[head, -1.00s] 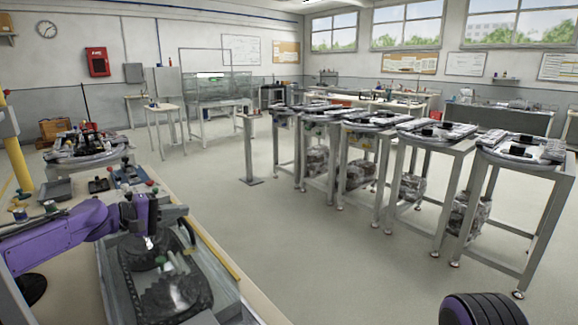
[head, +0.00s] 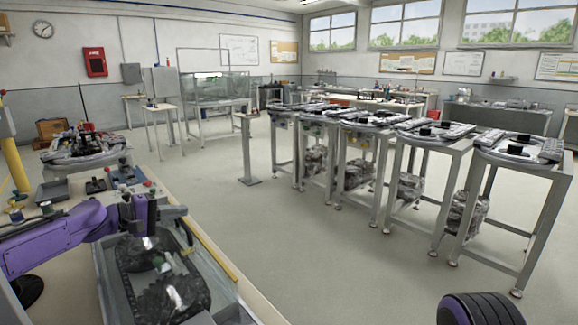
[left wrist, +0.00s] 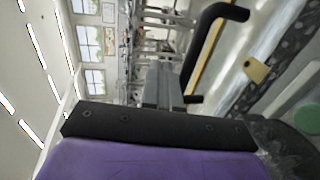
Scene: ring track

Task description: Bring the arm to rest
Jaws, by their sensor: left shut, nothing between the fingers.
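My left arm is purple and comes in from the left in the head view, over the workbench. Its dark gripper (head: 180,212) is shut and empty, held above the grey tray (head: 222,298). In the left wrist view the gripper's grey fingers (left wrist: 163,85) lie together with nothing between them. My right gripper is not seen; only a dark rounded part of my own body shows at the lower right.
The tray holds dark, glossy items. A yellow strip (head: 208,255) runs along the bench. A round table with parts (head: 86,155) stands behind it. Several grey stands (head: 520,176) line the right. A lone post (head: 247,150) stands mid-floor. Open floor lies between.

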